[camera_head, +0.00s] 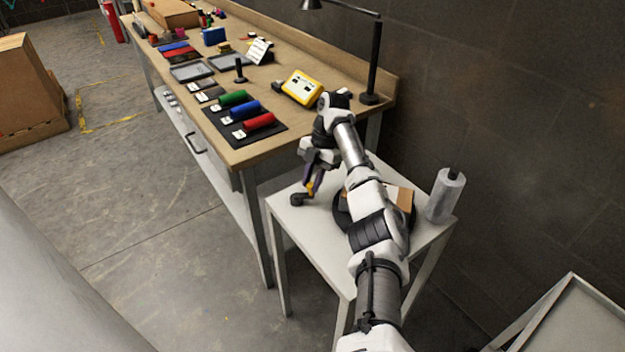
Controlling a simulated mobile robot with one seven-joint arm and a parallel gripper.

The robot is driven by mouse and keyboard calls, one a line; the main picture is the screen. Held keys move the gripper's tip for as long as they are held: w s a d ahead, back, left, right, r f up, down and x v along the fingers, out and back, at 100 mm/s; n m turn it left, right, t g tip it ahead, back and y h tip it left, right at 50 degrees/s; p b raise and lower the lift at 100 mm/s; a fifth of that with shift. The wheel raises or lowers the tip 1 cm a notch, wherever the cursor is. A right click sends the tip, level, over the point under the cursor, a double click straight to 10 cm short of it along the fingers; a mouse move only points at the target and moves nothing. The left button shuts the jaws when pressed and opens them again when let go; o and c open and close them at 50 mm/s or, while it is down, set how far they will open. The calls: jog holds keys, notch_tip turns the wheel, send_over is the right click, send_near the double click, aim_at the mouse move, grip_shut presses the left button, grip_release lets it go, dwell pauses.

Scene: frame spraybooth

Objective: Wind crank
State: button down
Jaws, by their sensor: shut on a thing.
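A round black turntable (342,217) stands on a small pale table, partly hidden behind my arm. A small dark crank part (298,199) shows at the table's left side, low beside my fingertips. My gripper (311,190) points down there, its purple and yellow fingers closed at the dark part. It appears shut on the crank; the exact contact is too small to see. The link between crank and turntable is hidden by my arm. A brown piece (405,198) shows above the turntable, behind my arm.
A grey cylinder (445,194) stands at the pale table's (290,222) right corner. A long wooden workbench (262,143) adjoins behind, with coloured rollers, a yellow box (301,87) and a dark lamp (374,60). A grey frame (560,315) stands lower right.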

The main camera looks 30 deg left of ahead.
jog(key=c, duration=1.3)
grip_release()
jog(key=shift+r, duration=0.1)
jog(key=v, duration=1.1)
jog(key=shift+w+r, duration=0.2)
jog(key=shift+r, duration=0.15)
